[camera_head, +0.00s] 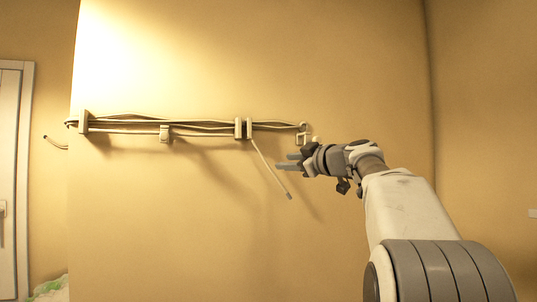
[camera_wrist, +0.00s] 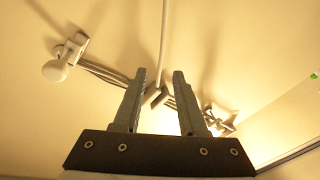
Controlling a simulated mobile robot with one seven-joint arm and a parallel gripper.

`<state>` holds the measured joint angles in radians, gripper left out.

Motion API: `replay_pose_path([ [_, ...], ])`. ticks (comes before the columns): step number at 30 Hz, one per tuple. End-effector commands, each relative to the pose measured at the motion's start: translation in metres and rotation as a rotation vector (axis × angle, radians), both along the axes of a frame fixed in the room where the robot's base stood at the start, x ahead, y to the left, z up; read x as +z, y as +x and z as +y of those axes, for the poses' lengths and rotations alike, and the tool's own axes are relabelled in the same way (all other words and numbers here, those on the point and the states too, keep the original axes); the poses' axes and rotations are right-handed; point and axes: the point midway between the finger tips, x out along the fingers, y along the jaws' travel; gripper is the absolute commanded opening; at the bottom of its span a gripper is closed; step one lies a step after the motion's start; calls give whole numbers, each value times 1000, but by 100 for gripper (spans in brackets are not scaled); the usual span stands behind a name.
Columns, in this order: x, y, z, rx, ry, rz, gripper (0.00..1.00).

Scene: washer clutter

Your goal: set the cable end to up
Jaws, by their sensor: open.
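A thin pale cable end (camera_head: 272,172) hangs from a wall bracket and slants down to the right, its darker tip lowest. In the wrist view the pale cable (camera_wrist: 163,40) runs down from the top edge into the gap between my fingers as seen; I cannot tell whether it lies between them or beyond. My gripper (camera_head: 281,161) is open, pointing left beside the hanging cable, below the bundle's right end. It also shows in the wrist view (camera_wrist: 159,72), with no clear contact on the cable.
A cable bundle (camera_head: 205,124) runs along the wall through several brackets, including a central one (camera_head: 244,128). A hook-like fitting (camera_head: 303,134) is just above my gripper. Another cable stub (camera_head: 55,142) sticks out at far left. The wall below is clear. A white door (camera_head: 10,150) stands at left.

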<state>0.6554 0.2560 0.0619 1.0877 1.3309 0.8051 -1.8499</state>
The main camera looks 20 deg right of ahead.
Motion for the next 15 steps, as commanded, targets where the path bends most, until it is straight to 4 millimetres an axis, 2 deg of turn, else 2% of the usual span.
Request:
replay_pose_path([
  [3, 5, 26, 6, 3, 1, 2, 41],
  [9, 4, 62, 12, 2, 1, 3, 41],
  [15, 2, 83, 16, 2, 1, 1, 41],
])
